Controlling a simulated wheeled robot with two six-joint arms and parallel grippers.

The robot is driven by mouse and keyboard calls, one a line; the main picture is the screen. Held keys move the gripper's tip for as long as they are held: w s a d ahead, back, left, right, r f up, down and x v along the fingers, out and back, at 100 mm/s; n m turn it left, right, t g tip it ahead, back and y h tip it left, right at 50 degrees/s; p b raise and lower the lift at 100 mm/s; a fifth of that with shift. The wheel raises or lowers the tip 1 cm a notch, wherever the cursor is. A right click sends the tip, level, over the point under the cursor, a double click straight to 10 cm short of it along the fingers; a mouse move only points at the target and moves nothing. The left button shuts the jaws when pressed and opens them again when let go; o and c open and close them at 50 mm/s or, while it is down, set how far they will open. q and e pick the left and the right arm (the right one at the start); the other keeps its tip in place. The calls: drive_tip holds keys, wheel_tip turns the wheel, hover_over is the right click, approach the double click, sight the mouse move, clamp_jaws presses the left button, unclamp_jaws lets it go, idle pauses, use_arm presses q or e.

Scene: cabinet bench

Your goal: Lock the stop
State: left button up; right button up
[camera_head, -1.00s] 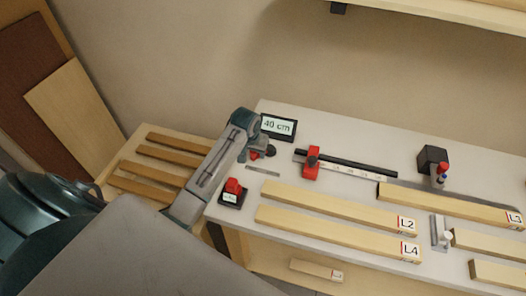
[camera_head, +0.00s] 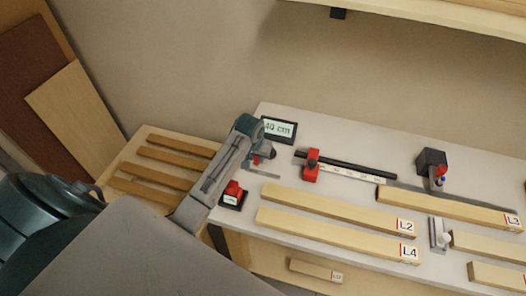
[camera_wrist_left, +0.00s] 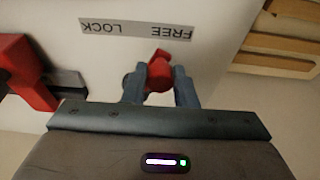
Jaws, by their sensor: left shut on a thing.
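The red knob (camera_wrist_left: 160,73) sits between the fingertips of my left gripper (camera_wrist_left: 160,86), which is shut on it. In the left wrist view its tip points up, near the inner end of the word FREE. The label strip (camera_wrist_left: 137,29) reads FREE and LOCK upside down, with FREE on the right. In the head view my left gripper (camera_head: 264,154) reaches down over the knob (camera_head: 257,160), mostly hiding it. The red stop (camera_head: 312,164) sits at the left end of the dark rail with a scale (camera_head: 352,166). My right gripper is not in view.
A display (camera_head: 278,129) reading 40 cm stands behind the gripper. A small red-topped device (camera_head: 233,194) is close in front. Boards marked L2 (camera_head: 340,208), L4 (camera_head: 335,234) and L3 (camera_head: 440,204) lie to the right.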

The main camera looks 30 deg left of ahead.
use_arm(q)
drive_tip(key=shift+d, duration=0.4)
drive_tip(key=shift+w+d, duration=0.1)
drive_tip(key=shift+d, duration=0.95)
drive_tip(key=shift+w+d, duration=0.35)
drive_tip(key=shift+d, duration=0.5)
